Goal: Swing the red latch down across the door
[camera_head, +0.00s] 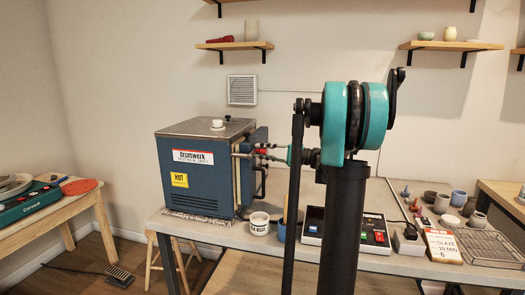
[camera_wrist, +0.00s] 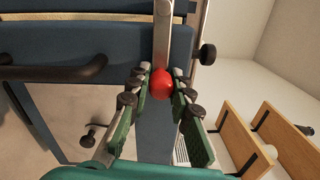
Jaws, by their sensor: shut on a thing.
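The blue kiln (camera_head: 190,180) stands on the table. Its door (camera_head: 258,165) is on the right side, with a black handle (camera_head: 263,182). In the wrist view the blue door panel (camera_wrist: 85,40) and its dark handle (camera_wrist: 60,70) fill the upper left. The latch is a pale metal bar (camera_wrist: 174,35) with a red knob (camera_wrist: 162,84). The bar runs up from the knob, crossways to the door handle. My gripper (camera_wrist: 161,80) has its two fingers closed around the red knob.
A white mug (camera_head: 259,223) stands on the table below the door, near my arm. A control box (camera_head: 374,232), several small pots (camera_head: 442,203) and a wire rack (camera_head: 490,248) are to the right. Wall shelves (camera_head: 235,45) are above. A dark round knob (camera_wrist: 208,54) is beside the bar.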

